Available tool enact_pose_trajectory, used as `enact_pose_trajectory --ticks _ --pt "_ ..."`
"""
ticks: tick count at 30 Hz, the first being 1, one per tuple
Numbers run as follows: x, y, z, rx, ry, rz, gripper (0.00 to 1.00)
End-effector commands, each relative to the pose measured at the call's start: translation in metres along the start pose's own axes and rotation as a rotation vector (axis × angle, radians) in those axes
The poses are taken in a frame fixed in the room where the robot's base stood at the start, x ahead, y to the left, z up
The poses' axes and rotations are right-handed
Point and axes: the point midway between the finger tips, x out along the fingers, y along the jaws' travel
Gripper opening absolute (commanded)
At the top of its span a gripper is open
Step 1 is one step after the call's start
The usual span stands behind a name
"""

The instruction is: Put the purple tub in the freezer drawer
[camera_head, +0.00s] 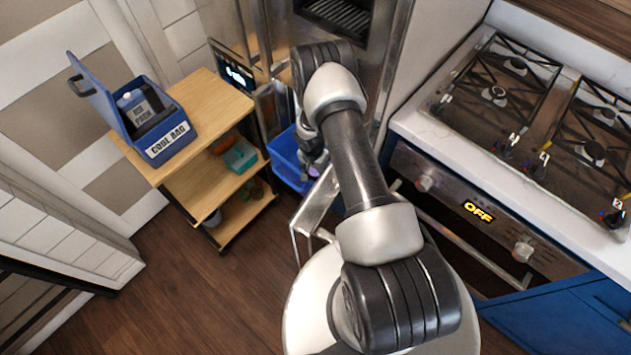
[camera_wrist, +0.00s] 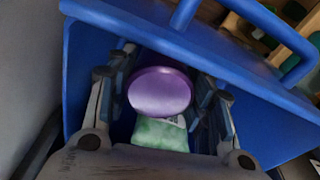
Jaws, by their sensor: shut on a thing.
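My gripper (camera_wrist: 164,115) is shut on the purple tub (camera_wrist: 160,90), whose round lid faces the wrist camera between the fingers. The blue freezer drawer (camera_wrist: 95,50) surrounds the fingers and tub in the wrist view, so they are over or inside it; the exact depth is unclear. In the head view the blue drawer (camera_head: 284,160) stands pulled out below the steel fridge front, partly hidden by my arm. Only a small bit of purple tub (camera_head: 314,172) shows there.
A green and white packet (camera_wrist: 160,134) shows just below the tub. Left of the drawer stands a wooden shelf cart (camera_head: 212,95) with an open blue cool bag (camera_head: 165,140). A stove (camera_head: 505,110) stands right. A steel panel with a handle (camera_head: 315,205) is in front of the drawer.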

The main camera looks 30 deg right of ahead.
Motion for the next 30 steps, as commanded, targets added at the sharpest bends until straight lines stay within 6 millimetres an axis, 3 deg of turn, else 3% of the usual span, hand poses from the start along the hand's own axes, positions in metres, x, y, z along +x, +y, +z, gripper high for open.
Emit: enact_pose_trajectory --ticks 8,15,30 --pt "0.022 -0.001 0.002 -0.001 0.001 -0.001 0.17" --pt "0.057 -0.001 0.006 0.0 0.001 -0.001 0.17" --pt "0.063 -0.001 0.007 0.0 0.001 -0.001 0.17"
